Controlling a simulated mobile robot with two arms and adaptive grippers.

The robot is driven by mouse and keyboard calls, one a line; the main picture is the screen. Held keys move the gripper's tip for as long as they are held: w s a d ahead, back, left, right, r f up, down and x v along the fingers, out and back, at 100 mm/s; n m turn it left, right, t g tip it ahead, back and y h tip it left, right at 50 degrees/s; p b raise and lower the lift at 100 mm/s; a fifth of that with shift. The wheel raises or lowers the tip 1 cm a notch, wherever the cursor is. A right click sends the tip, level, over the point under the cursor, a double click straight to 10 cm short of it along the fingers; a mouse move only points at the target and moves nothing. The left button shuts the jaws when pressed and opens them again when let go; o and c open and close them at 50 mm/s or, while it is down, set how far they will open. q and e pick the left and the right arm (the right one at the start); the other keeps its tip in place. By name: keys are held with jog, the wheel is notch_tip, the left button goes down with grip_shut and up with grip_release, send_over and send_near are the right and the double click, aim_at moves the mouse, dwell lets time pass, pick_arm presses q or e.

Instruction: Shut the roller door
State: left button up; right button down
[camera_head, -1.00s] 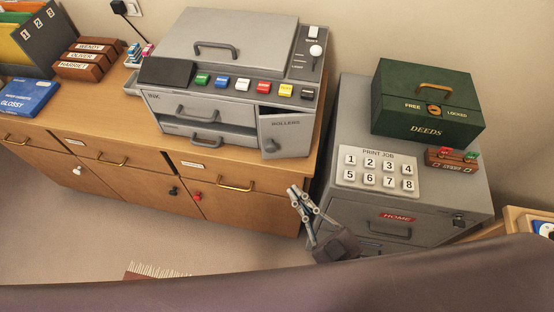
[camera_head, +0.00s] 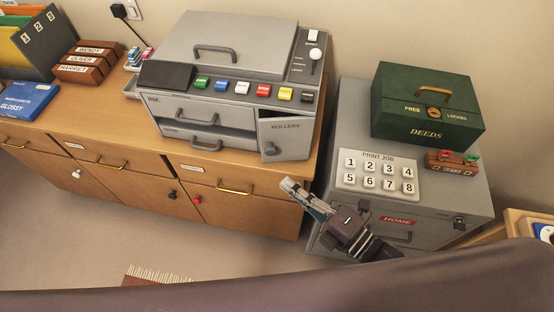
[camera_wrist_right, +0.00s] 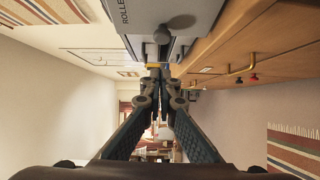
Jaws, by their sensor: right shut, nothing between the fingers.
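The roller door (camera_head: 287,138) is the grey panel marked ROLLERS at the right of the grey printer's front (camera_head: 190,105). It stands ajar, angled out from the printer, with a dark gap along its top. Its grey knob (camera_head: 270,149) is near its lower left. My right gripper (camera_head: 288,185) is shut and empty, in front of the cabinet and below the door, apart from it. In the right wrist view the shut fingertips (camera_wrist_right: 160,72) point towards the printer, and the door (camera_wrist_right: 150,10) shows at the top with its knob. My left gripper is not in view.
The printer stands on a wooden cabinet (camera_head: 250,203) with drawers and brass handles. At the right, a grey drawer unit (camera_head: 350,100) carries a number keypad (camera_head: 378,172) and a green deeds box (camera_head: 425,105). Floor in front of the cabinet is free, with a striped rug (camera_head: 160,275).

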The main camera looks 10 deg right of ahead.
aim_at(270, 153)
jog(key=w+a+p, duration=0.1)
jog(key=w+a, duration=0.1)
jog(key=w, duration=0.5)
jog(key=shift+a, duration=0.3)
jog(key=shift+w+f, duration=0.1)
jog(key=shift+w+a, duration=0.1)
jog(key=shift+w+a+m+t+h+p, duration=0.3)
jog(key=shift+w+m+t+h+p, duration=0.2)
jog(key=shift+m+t+h+p, duration=0.15)
jog(key=shift+w+a, duration=0.2)
jog(key=shift+w, duration=0.35)
jog(key=shift+w+a, duration=0.15)
jog(key=shift+w, duration=0.35)
jog(key=shift+s, duration=0.1)
